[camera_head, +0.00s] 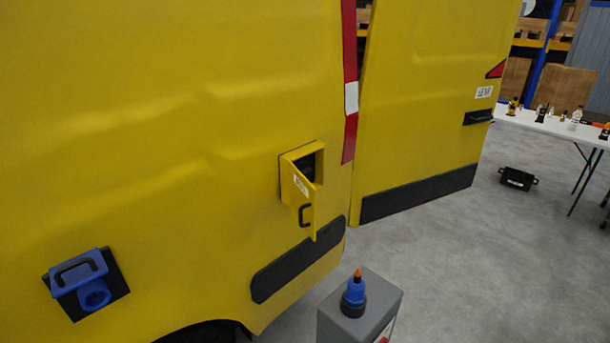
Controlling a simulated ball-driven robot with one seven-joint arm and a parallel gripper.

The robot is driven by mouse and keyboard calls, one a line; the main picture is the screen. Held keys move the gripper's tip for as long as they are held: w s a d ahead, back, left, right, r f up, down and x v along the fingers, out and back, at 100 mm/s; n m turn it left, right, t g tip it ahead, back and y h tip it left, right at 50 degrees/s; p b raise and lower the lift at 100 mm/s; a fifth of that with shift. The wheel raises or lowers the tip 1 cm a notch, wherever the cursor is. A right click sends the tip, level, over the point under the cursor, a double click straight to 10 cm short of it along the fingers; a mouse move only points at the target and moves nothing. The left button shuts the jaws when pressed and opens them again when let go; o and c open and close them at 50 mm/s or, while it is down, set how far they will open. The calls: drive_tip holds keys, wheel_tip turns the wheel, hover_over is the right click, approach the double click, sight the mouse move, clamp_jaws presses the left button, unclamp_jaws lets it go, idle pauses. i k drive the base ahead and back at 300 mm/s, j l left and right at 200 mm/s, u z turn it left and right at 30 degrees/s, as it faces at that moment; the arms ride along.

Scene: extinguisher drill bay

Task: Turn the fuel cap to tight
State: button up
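A yellow van side fills much of the view. On it at the lower left is a black plate (117,291) with a blue flap (78,272) that has a dark handle. Below the flap is a round blue fitting (95,294); I cannot tell whether it is the fuel cap or how far it is turned. Near the middle, a small yellow box (288,168) has its door (300,200) standing open, with a dark handle on it. Its inside is dark, and no cap can be made out there. My gripper is not in view.
A grey post (345,325) at the bottom centre bears a blue bottle (354,293) with an orange tip. A white table (550,122) with small items stands at right. A black case (518,179) lies on the grey floor. Floor between van and table is mostly clear.

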sight(302, 166)
drive_tip(key=i+l+u, duration=0.15)
drive_tip(key=i+l, duration=0.2)
drive_tip(key=i+l+u, duration=0.15)
drive_tip(key=i+l, duration=0.25)
drive_tip(key=i+l+u, duration=0.15)
drive_tip(key=i+l, duration=0.15)
drive_tip(key=i+l+u, duration=0.15)
drive_tip(key=i+l, duration=0.15)
drive_tip(key=l, duration=0.25)
drive_tip(key=i+l+u, duration=0.15)
drive_tip(key=i+l, duration=0.15)
drive_tip(key=l, duration=0.2)
